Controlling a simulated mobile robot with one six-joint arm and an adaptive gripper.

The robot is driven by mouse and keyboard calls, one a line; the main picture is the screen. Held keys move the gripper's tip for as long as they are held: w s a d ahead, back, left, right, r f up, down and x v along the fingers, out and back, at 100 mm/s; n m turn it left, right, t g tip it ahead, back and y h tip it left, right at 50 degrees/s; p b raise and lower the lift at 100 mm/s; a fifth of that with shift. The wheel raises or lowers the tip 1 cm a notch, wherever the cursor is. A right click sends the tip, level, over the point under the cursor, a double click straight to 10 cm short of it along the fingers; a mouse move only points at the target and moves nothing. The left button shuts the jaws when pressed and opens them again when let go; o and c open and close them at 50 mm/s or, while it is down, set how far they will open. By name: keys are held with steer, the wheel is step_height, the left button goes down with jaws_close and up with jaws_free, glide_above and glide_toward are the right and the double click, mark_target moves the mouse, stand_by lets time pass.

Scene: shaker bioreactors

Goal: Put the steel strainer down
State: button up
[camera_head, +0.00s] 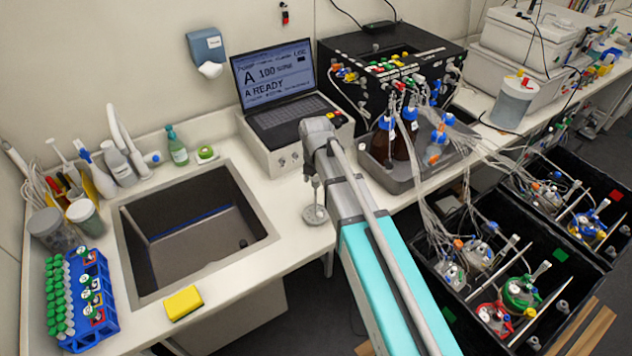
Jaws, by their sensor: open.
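My arm reaches in from the lower right, and my gripper (315,183) points down over the counter, between the sink and the bottle tray. A small round grey metal piece, apparently the steel strainer (315,215), is at the counter's front part directly below my gripper. The fingers are small and partly hidden by my arm, but they look open. I cannot tell whether they still touch the strainer. The strainer appears to rest flat on the white counter (285,225).
The sink (205,245) lies left of my gripper, with a yellow sponge (183,303) on its front rim. A laptop (280,90) stands behind. A grey tray (400,180) with brown bottles is to the right. A blue tube rack (82,300) stands far left.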

steer(key=shift+r, duration=0.1)
step_height(320, 180, up, 12)
steer(key=p, duration=1.2)
stand_by(0.8)
steer(key=s+d+m, duration=0.6)
steer(key=d+m, duration=0.3)
steer(key=m, duration=0.6)
steer(key=s+d+m, duration=0.7)
steer(key=d+m, duration=0.3)
steer(key=m, duration=0.5)
steer(key=shift+s+d, duration=0.15)
steer(key=shift+d, duration=0.1)
